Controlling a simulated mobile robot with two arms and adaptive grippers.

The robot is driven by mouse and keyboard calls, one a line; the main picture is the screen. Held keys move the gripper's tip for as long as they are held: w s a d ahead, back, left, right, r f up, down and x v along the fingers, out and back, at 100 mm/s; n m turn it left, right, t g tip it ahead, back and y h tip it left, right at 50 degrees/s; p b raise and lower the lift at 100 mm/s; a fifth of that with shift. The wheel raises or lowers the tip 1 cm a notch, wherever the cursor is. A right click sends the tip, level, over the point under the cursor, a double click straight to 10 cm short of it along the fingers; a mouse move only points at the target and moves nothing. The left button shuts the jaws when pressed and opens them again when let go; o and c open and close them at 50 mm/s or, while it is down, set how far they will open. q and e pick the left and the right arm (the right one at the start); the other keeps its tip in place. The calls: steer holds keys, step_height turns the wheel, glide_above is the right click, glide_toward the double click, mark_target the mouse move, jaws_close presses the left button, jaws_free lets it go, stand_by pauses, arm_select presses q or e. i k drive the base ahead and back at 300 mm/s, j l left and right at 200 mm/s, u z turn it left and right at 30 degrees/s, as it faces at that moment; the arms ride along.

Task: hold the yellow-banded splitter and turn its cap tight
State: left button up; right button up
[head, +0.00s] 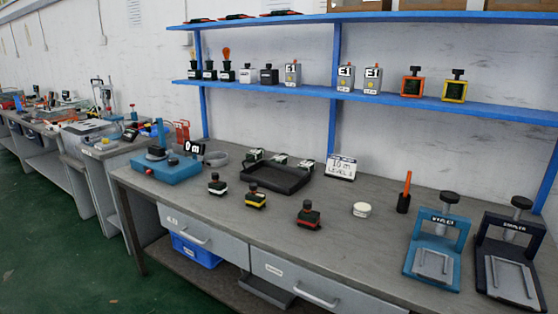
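The yellow-banded splitter (256,200) stands upright on the grey workbench (335,240), near its front edge and left of the middle. It is a small black block with a yellow band low around it. A dark knob-like cap (255,187) sits on its top; how tight it is cannot be told at this size. Nothing touches the splitter. Neither of my grippers shows in the head view.
Similar black pieces stand on both sides, one white-banded (217,185) and one red (308,217). A black tray (272,187) lies behind. A blue press (437,245) and dark press (511,262) stand right. A blue shelf (400,99) overhangs the bench.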

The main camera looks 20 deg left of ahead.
mark_target(253, 187)
steer(key=i+j+z, duration=0.1)
steer(key=j+z, duration=0.3)
steer(key=j, duration=0.3)
steer(key=j+z, duration=0.4)
steer(key=j, duration=0.25)
